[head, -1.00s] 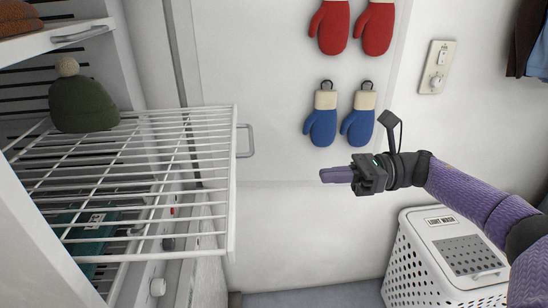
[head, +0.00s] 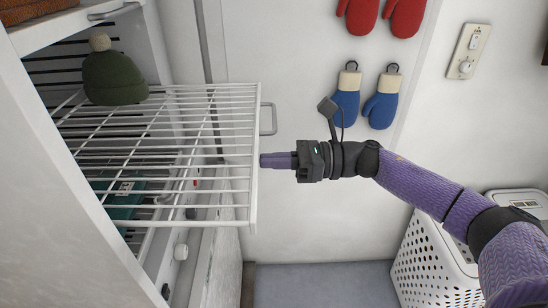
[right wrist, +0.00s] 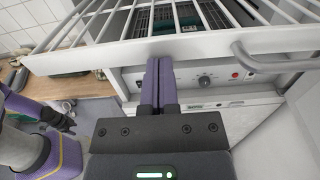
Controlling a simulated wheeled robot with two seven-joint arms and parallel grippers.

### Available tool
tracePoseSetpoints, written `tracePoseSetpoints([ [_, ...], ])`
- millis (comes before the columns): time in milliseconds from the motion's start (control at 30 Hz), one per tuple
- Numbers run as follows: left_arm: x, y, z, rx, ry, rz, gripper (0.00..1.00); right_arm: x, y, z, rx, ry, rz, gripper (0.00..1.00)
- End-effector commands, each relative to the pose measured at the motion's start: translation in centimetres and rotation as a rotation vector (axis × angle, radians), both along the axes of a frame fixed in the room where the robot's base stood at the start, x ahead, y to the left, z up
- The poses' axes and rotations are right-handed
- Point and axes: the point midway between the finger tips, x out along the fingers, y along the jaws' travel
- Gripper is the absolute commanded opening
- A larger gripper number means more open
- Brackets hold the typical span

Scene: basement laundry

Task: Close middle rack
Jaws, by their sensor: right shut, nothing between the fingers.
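The middle rack (head: 254,190), a white wire shelf, is pulled out of the white cabinet, with a grey handle (head: 270,119) on its front. A green knit hat (head: 114,75) sits toward its back. My right gripper (head: 262,160) is shut and empty, its purple fingers pointing at the rack's front rail. In the right wrist view the fingertips (right wrist: 161,64) are at the rail (right wrist: 130,52), left of the handle (right wrist: 270,63); I cannot tell whether they touch. My left gripper (right wrist: 62,120) shows small at the left of that view, its jaws unclear.
Above is a shelf (head: 60,30) with a brown item. Below the rack are a teal box (head: 118,200) and a control panel with a knob (right wrist: 205,80). Mittens (head: 381,108) hang on the wall. A white hamper (head: 430,255) stands at right.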

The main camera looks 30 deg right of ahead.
Motion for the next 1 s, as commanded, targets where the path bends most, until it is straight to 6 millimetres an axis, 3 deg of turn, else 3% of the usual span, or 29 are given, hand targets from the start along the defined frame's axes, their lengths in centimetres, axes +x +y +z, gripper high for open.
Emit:
tracePoseSetpoints([
  [267, 0.0, 0.0, -0.1, -0.001, 0.000, 0.000, 0.59, 0.1, 0.3, 0.0, 0.001, 0.000, 0.001, 0.00],
  [433, 0.0, -0.1, -0.4, -0.001, 0.001, -0.001, 0.59, 1.0, 2.1, 0.0, 0.003, -0.001, 0.003, 0.00],
  [1000, -0.3, 0.2, -2.9, 0.001, 0.007, -0.002, 0.59, 7.1, 14.8, -0.2, 0.002, -0.002, 0.003, 0.00],
])
